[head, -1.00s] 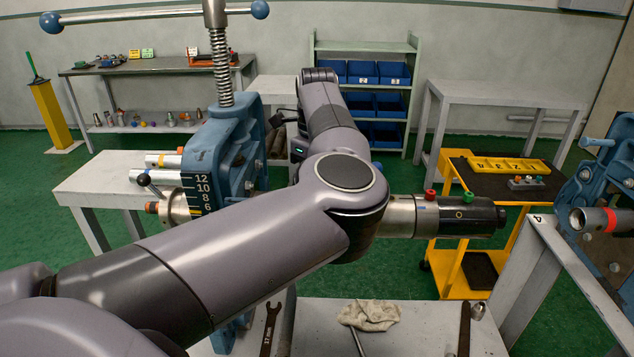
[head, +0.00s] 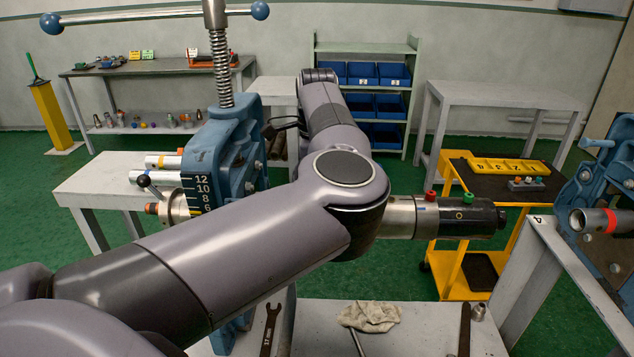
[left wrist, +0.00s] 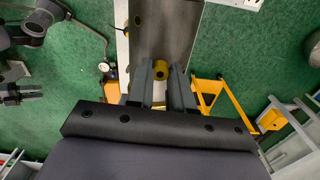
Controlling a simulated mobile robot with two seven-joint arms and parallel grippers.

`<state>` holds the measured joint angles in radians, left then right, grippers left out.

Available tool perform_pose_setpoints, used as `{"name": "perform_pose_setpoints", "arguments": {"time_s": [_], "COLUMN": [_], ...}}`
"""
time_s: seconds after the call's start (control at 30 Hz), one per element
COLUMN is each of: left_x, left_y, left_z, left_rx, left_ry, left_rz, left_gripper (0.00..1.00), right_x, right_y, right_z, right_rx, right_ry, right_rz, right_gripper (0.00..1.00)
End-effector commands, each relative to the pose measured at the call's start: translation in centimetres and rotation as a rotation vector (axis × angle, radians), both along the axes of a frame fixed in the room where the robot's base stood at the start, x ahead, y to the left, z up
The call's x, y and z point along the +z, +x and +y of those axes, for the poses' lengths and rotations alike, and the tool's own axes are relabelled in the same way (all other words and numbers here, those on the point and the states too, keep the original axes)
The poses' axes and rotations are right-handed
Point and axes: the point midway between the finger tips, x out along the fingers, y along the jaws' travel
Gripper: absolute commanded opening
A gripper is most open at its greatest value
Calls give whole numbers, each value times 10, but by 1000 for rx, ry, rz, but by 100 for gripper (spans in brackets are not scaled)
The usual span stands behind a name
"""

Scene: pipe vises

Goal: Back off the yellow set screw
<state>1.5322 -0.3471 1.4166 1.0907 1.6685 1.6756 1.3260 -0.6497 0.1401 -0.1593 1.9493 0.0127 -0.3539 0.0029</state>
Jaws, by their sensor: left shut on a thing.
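In the left wrist view, the yellow set screw (left wrist: 160,68) is a small round yellow head against a dark grey surface. My left gripper (left wrist: 162,73) is shut on it, with one finger on each side. How deep the screw sits cannot be made out. In the head view my left arm crosses the picture, and neither my left fingertips nor the yellow screw can be made out. A silver and black cylinder (head: 455,217) sticks out to the right of my elbow, with a red knob (head: 430,195) and a green knob (head: 467,198) on top. My right gripper is not identifiable.
A blue vise (head: 225,150) with a tall screw stands behind my arm. Another blue vise (head: 600,190) holds a pipe at the right. A wrench (head: 270,328) and a rag (head: 370,314) lie on the near bench. A yellow cart (head: 455,255) stands beyond the cylinder.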

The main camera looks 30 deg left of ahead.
Motion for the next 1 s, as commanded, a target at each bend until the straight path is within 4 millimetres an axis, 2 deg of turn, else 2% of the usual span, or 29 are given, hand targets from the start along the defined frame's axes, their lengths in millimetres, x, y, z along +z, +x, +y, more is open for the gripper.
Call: {"name": "perform_pose_setpoints", "arguments": {"time_s": [0.03,0.37,0.4,0.47,0.5,0.8,1.0], "left_x": [-7,-7,-7,-6,-6,0,27], "left_y": [-2,-2,-2,-2,-2,-1,0], "left_z": [-3,-3,-3,-3,-2,-1,-1], "left_rx": [2,2,2,2,2,3,2], "left_ry": [-10,-11,-11,-11,-9,-5,-4], "left_rz": [15,14,14,14,12,4,0], "left_gripper": [0,0,24,44,46,46,46], "right_x": [-1,-1,-1,-1,-1,-1,-5], "right_y": [0,0,0,0,0,0,0], "right_z": [0,0,0,0,0,0,0], "right_rx": [0,0,0,0,0,0,-1], "right_ry": [0,0,0,0,0,0,1], "right_rz": [0,0,0,0,0,0,0], "right_gripper": [43,43,43,43,43,43,43]}}
